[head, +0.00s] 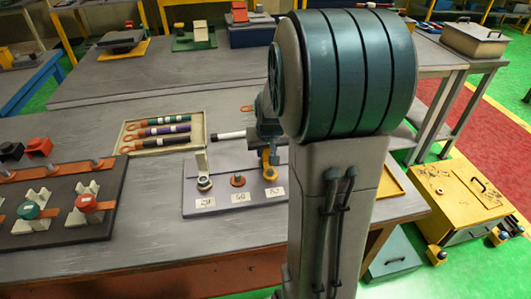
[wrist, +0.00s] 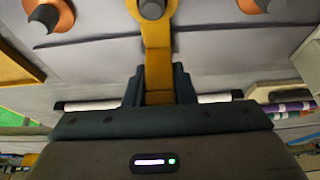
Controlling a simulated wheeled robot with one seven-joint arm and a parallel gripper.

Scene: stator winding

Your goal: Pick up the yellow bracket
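The yellow bracket (head: 270,171) is at the right-hand spot of a grey labelled pad (head: 225,163). In the wrist view the yellow bracket (wrist: 157,38) has its ring end around a grey post (wrist: 152,9), and its upright end runs back between my fingers. My gripper (wrist: 160,85) has its two teal fingers close against both sides of that end, shut on it. In the head view my gripper (head: 268,145) is above the bracket, partly hidden by my arm. I cannot tell whether the bracket touches the pad.
A tray of coloured rods (head: 163,133) lies behind. A dark board with red and green knobs (head: 66,205) is at left. A yellow tray edge (head: 400,190) shows at right.

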